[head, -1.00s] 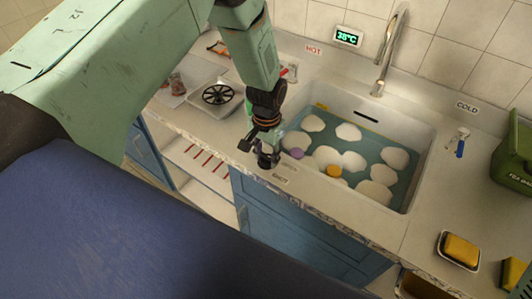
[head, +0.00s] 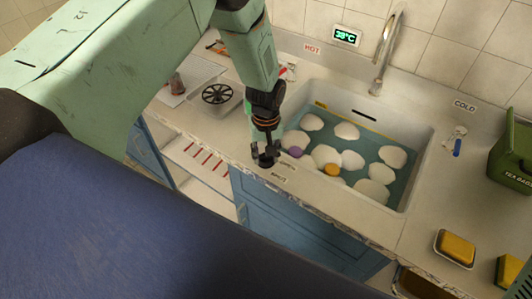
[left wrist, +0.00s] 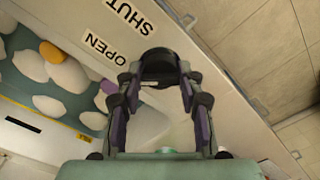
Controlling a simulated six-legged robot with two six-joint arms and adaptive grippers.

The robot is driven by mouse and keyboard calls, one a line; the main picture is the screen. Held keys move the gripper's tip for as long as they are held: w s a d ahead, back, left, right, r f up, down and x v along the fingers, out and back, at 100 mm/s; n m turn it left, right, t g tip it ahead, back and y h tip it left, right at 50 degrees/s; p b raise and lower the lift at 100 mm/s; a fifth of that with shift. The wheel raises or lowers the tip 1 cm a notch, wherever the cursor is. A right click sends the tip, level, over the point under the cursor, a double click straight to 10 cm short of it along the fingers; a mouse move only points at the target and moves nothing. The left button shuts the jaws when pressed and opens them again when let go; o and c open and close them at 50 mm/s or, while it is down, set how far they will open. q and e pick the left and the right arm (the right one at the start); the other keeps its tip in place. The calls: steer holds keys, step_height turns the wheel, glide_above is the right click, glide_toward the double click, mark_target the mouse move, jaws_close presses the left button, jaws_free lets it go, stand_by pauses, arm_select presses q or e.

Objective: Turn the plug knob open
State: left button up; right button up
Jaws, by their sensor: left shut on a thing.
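The plug knob (left wrist: 160,66) is a dark round knob on the counter in front of the sink. In the left wrist view it sits between the fingertips of my left gripper (left wrist: 158,78), which is shut on it. In the head view my left gripper (head: 265,157) points down at the sink's front rim and partly hides the knob. The OPEN label (left wrist: 105,48) and the SHUT label (left wrist: 130,16) are printed on the counter beside the knob. My right gripper is not in view.
The sink (head: 418,165) holds water, white foam clumps, and a purple and an orange piece. A chrome tap (head: 388,50) stands behind it. A yellow sponge (head: 457,248) in a dish and a green tea bag box (head: 512,155) are at right.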

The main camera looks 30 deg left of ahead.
arm_select(q)
steer(key=shift+w+r, duration=0.2)
steer(key=shift+w, duration=0.2)
steer(key=o, duration=0.7)
steer(key=shift+a, duration=0.1)
steer(key=o, duration=0.5)
steer(key=shift+s+f, duration=0.1)
steer(key=shift+f, duration=0.05)
steer(key=shift+s, duration=0.1)
step_height(320, 180, up, 12)
